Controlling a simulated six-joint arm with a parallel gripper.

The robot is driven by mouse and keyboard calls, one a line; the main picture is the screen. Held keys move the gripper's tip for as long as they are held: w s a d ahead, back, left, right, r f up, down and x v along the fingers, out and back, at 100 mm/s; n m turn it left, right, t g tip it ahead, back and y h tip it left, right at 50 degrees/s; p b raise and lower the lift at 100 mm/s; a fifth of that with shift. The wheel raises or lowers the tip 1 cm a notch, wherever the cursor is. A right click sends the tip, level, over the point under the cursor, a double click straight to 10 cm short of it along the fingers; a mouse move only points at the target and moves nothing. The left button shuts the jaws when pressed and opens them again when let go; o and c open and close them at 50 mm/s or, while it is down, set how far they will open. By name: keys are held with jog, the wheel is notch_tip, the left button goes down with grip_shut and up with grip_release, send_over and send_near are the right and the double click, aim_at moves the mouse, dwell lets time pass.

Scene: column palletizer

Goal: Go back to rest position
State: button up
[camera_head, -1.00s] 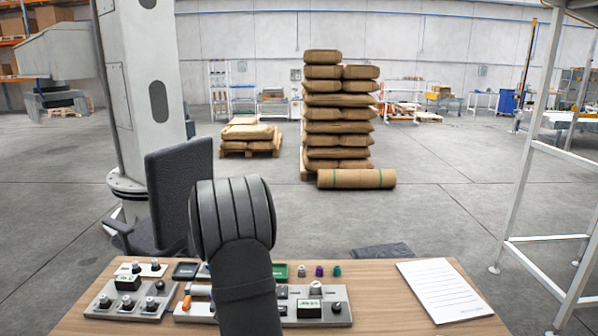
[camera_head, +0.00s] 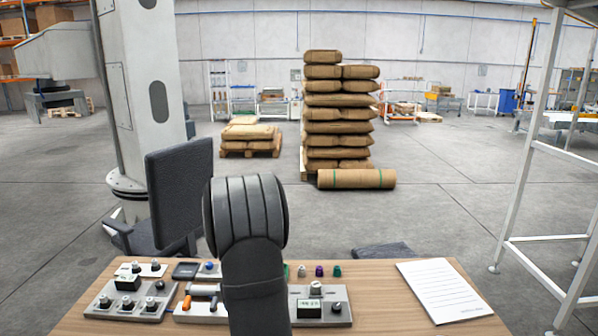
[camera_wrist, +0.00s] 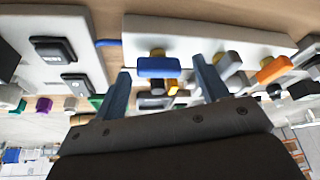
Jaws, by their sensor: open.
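My gripper (camera_wrist: 163,82) shows in the wrist view with two dark blue-grey fingers spread apart. No object is visibly held between them. A blue lever handle (camera_wrist: 158,67) and an orange lever handle (camera_wrist: 270,69) of the control desk show beyond the fingers; I cannot tell how far they are from the fingertips. In the head view my own dark arm stands over the middle of the desk and hides the gripper.
The wooden desk (camera_head: 385,305) carries a left control box (camera_head: 128,300), a right control box (camera_head: 335,308) and a paper sheet (camera_head: 443,290). A dark chair (camera_head: 180,190) stands behind it. Stacked sacks (camera_head: 338,113) stand farther back.

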jog(key=v, duration=1)
